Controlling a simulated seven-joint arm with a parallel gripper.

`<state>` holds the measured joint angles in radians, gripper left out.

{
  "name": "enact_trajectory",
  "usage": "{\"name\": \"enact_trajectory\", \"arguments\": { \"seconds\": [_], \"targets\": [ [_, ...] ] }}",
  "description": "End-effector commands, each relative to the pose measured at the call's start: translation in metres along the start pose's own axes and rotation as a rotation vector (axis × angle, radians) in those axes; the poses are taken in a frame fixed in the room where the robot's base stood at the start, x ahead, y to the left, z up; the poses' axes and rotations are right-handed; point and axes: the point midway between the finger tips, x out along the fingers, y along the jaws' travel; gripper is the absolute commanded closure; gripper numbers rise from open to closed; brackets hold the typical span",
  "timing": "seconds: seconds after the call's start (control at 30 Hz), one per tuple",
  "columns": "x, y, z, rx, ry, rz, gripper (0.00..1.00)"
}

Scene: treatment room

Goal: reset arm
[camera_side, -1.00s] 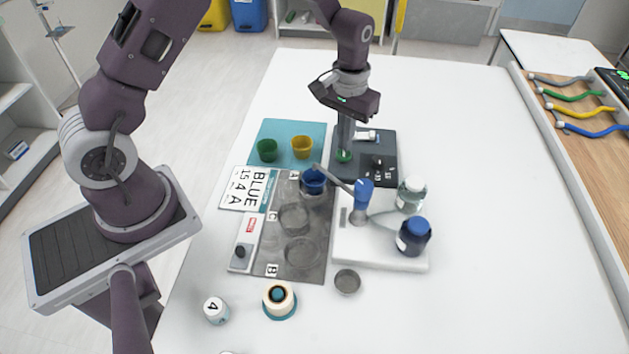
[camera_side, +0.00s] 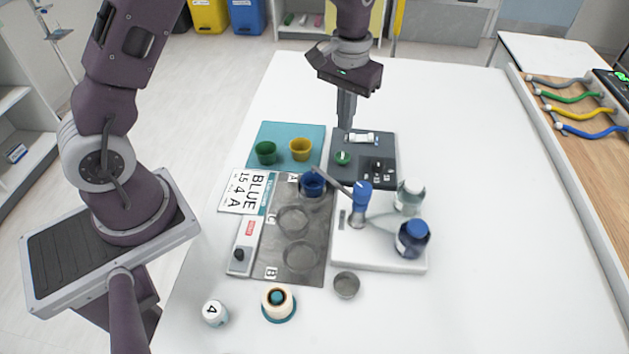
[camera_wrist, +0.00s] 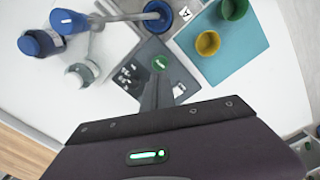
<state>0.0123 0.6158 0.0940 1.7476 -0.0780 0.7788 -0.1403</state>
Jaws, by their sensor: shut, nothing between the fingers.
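My gripper (camera_side: 345,122) is shut and empty. In the side view it hangs fingers-down above the dark grey panel (camera_side: 378,146), near its far left part. The panel carries a green round button (camera_side: 343,158), a small white item and several small dark and white parts. In the wrist view my shut fingers (camera_wrist: 157,100) point at the panel (camera_wrist: 128,82), and the green button (camera_wrist: 159,63) shows just beyond their tips. My fingers are apart from the button in the side view.
A teal mat holds a green cup (camera_side: 266,153) and a yellow cup (camera_side: 301,149). A blue cup (camera_side: 312,184) stands on a grey mat (camera_side: 272,240). A white base bears a blue-topped arm (camera_side: 361,196), a clear jar (camera_side: 409,197) and a dark blue jar (camera_side: 412,240). The table's right side is clear.

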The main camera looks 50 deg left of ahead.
Motion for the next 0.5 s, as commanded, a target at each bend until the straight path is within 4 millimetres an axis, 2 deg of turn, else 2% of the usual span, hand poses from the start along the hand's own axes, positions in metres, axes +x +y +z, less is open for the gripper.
{"name": "enact_trajectory", "arguments": {
  "seconds": [0.07,0.17,0.2,0.27,0.3,0.4,0.5],
  "targets": [
    [-0.023,0.000,0.007,0.010,0.029,0.012,1.00],
    [-0.078,-0.002,0.038,0.045,0.100,0.039,1.00],
    [-0.102,-0.005,0.056,0.064,0.136,0.050,1.00],
    [-0.132,-0.010,0.088,0.095,0.189,0.062,1.00],
    [-0.148,-0.014,0.111,0.116,0.226,0.069,1.00],
    [-0.174,-0.025,0.169,0.169,0.321,0.078,1.00],
    [-0.180,-0.036,0.216,0.213,0.402,0.075,1.00]
  ]
}}
